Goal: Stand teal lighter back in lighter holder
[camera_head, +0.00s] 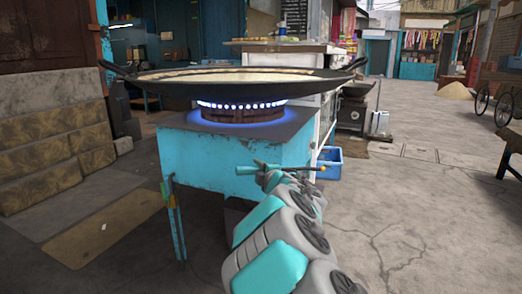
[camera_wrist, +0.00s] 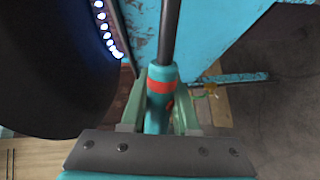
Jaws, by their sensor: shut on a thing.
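The teal lighter (camera_head: 246,169) is in my gripper (camera_head: 268,178), held roughly level in front of the stove. Its thin dark rod points right, with a small yellowish tip, in the head view. In the wrist view the teal lighter (camera_wrist: 160,78), with an orange-red band and dark rod, sits between the fingers of my gripper (camera_wrist: 158,112), which is shut on it. A narrow upright piece with a small orange-yellow part (camera_head: 170,190), at the stove's left front corner, may be the lighter holder; its opening cannot be made out.
A wide black wok (camera_head: 235,90) of pale liquid sits over a lit blue flame (camera_head: 240,104) on the teal stove (camera_head: 215,155), close to my arm. The wok rim and flame also show in the wrist view. A blue crate (camera_head: 330,163) stands behind.

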